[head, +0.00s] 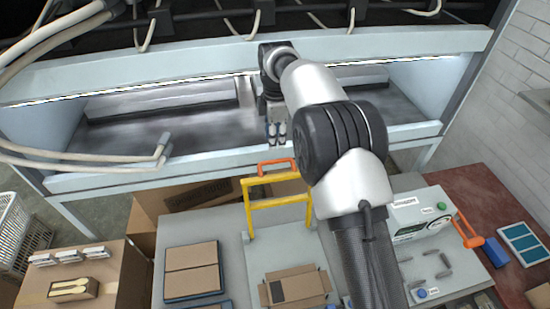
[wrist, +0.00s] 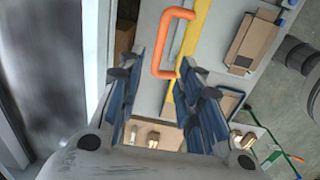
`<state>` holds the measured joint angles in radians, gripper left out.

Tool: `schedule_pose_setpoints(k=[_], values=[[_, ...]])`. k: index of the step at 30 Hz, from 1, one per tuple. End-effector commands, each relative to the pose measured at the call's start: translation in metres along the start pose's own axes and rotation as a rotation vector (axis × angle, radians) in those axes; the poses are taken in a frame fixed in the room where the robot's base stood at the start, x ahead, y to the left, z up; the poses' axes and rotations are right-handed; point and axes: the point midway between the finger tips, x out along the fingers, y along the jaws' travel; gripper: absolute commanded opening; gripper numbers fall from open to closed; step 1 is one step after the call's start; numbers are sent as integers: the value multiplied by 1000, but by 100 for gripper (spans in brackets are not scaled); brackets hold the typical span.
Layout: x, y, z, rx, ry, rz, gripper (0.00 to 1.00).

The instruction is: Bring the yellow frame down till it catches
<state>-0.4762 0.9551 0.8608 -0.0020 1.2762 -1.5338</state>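The yellow frame (head: 279,204) stands raised at the back of a pale press board, with an orange handle (head: 276,163) on its top bar. In the wrist view the yellow frame (wrist: 197,42) runs beside the orange handle (wrist: 162,42). My gripper (head: 277,143) hangs just above and behind the handle in the head view. In the wrist view my gripper's blue fingers (wrist: 155,68) are spread apart, with nothing between them. The handle lies beyond the fingertips, roughly in line with the gap. Whether they touch it is hard to tell.
An open cardboard box (head: 297,287) lies on the board (head: 262,257) in front of the frame. Flat cardboard pieces (head: 191,268) lie to its left. A white device (head: 418,217) with a display and an orange lever (head: 466,232) stand to the right. A machine ledge (head: 200,158) is behind.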

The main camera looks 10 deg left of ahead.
Motion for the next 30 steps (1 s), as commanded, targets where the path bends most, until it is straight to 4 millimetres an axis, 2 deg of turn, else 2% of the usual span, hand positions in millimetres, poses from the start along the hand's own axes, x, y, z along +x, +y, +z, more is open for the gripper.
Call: schedule_pose_setpoints(k=[1,6,12,18,26,30], values=[[13,-1,0,1,0,-4,33],[49,-1,0,1,0,-3,33],[81,0,0,1,0,-1,33],[94,0,0,1,0,0,33],[96,0,0,1,0,1,33],[96,0,0,1,0,1,26]])
